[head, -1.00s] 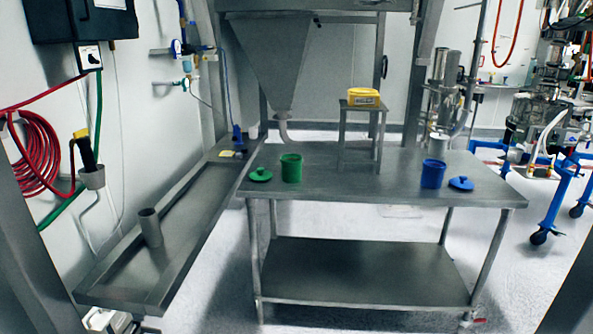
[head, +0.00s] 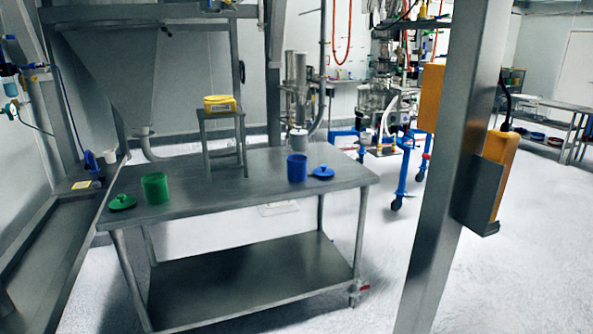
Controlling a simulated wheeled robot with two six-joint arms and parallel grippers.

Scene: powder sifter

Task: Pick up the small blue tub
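The small blue tub (head: 297,168) stands upright on the right part of the steel table (head: 225,195) in the head view. Its blue lid (head: 322,172) lies on the table just to its right, apart from it. The tub looks open, but its inside is too small to make out. Neither of my grippers shows in the head view.
A green tub (head: 155,188) and green lid (head: 122,202) are on the table's left. A yellow container (head: 219,104) sits on a small raised stand (head: 206,140). A steel post (head: 455,180) rises at the front right.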

